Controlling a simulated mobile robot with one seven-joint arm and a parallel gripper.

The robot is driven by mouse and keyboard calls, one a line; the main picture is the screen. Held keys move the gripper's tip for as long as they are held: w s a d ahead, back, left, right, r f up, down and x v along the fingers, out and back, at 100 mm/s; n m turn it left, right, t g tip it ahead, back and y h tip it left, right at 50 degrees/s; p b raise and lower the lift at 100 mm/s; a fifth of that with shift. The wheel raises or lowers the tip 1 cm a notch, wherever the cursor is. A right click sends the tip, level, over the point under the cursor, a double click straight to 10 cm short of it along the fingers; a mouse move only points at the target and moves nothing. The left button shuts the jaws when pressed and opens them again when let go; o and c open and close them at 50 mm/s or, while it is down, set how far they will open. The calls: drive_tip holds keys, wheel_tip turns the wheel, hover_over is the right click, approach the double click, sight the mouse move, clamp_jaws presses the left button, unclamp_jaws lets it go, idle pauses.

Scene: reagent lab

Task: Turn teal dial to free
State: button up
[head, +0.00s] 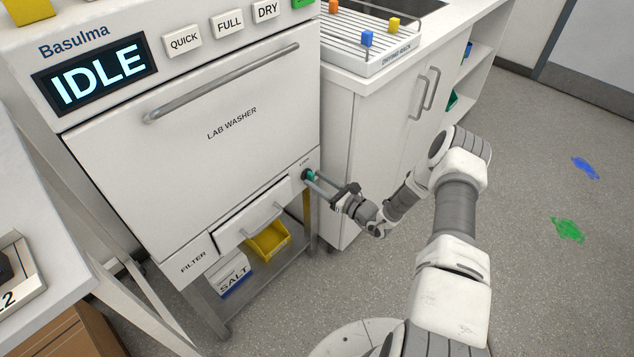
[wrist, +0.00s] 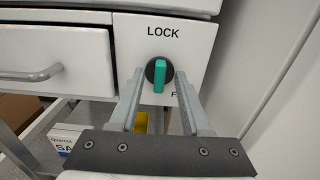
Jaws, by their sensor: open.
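The teal dial (wrist: 159,76) sits on a round black base on the washer's lower right panel, under the word LOCK. Its teal bar stands upright in the wrist view. Below it a label shows only its first letter, F; the rest is hidden by my gripper. In the head view the teal dial (head: 310,176) is small, at the washer's lower right corner. My gripper (wrist: 158,78) is open, its two fingers on either side of the dial. I cannot tell whether they touch it. It also shows in the head view (head: 318,183), reaching to the dial from the right.
The lab washer (head: 215,130) shows IDLE on its display (head: 97,73). Left of the dial is the filter drawer (head: 250,215) with a handle. A yellow bin (head: 268,241) and a salt box (head: 232,274) are below. A white cabinet (head: 372,130) stands close on the right.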

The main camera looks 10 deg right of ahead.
drive_tip(key=shift+w+a, duration=0.1)
drive_tip(key=shift+w, duration=0.05)
drive_tip(key=shift+c, duration=0.3)
clamp_jaws()
drive_tip(key=shift+m, duration=0.4)
drive_tip(key=m, duration=1.1)
drive_tip(key=m+b, duration=0.1)
drive_tip(key=m, duration=0.5)
drive_tip(key=shift+f, duration=0.3)
